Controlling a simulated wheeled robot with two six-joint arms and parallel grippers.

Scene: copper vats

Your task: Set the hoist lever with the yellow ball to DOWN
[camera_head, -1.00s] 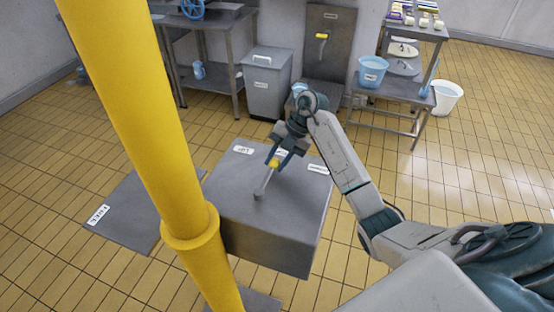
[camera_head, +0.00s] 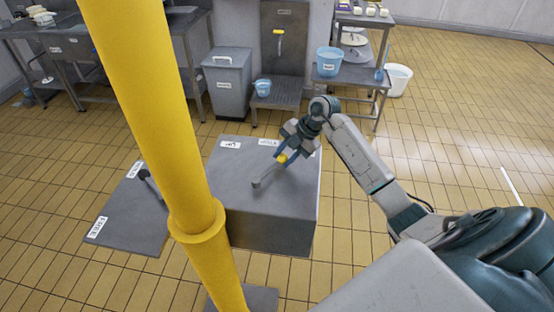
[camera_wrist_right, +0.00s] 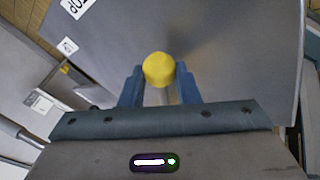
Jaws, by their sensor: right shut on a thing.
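The hoist lever is a grey bar (camera_head: 268,175) with a yellow ball (camera_head: 282,159) at its tip. It rises from the top of a grey box (camera_head: 285,195) and leans toward the upper right in the head view. My right gripper (camera_head: 287,154) is shut on the lever at the ball. In the right wrist view the yellow ball (camera_wrist_right: 158,69) sits between the two blue fingers. White labels (camera_head: 230,144) lie along the box's far edge; their text is too small to read surely. My left gripper is not in view.
A yellow post (camera_head: 150,110) stands left of the box. Behind it, a low dark panel (camera_head: 130,220) carries labels and another lever. A bin (camera_head: 228,85), a bucket (camera_head: 329,62) and steel tables stand at the back. The tiled floor at right is clear.

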